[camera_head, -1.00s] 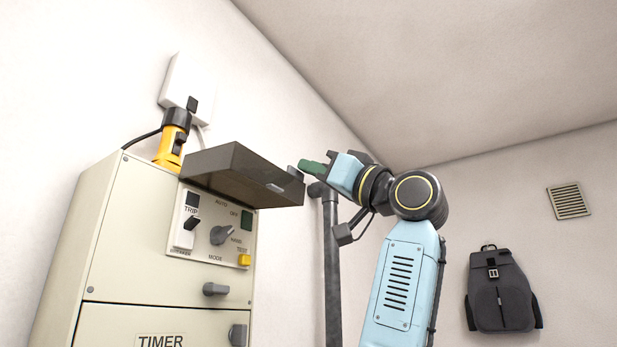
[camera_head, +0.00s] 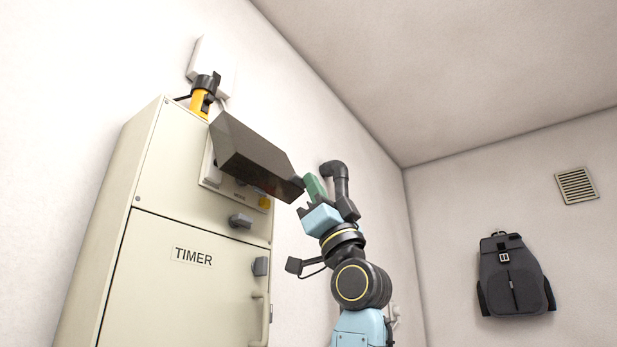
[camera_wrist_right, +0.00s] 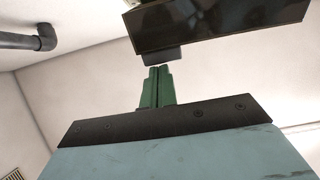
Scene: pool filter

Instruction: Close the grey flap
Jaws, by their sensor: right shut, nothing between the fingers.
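The grey flap (camera_head: 250,155) is a dark, see-through box-like cover hinged at its top on the upper front of a beige cabinet. It is partly open, tilted down and outward over the control panel (camera_head: 212,170). My right gripper (camera_head: 312,182) is shut and empty, its green fingers close to the flap's lower right end. In the right wrist view the shut fingers (camera_wrist_right: 157,75) point at a small tab on the edge of the flap (camera_wrist_right: 215,25). I cannot tell whether they touch. My left gripper is not in view.
The beige cabinet (camera_head: 180,225) has a TIMER door with a handle, and knobs beside the panel. A yellow torch-like item (camera_head: 201,100) is on top. A backpack (camera_head: 513,280) hangs at right.

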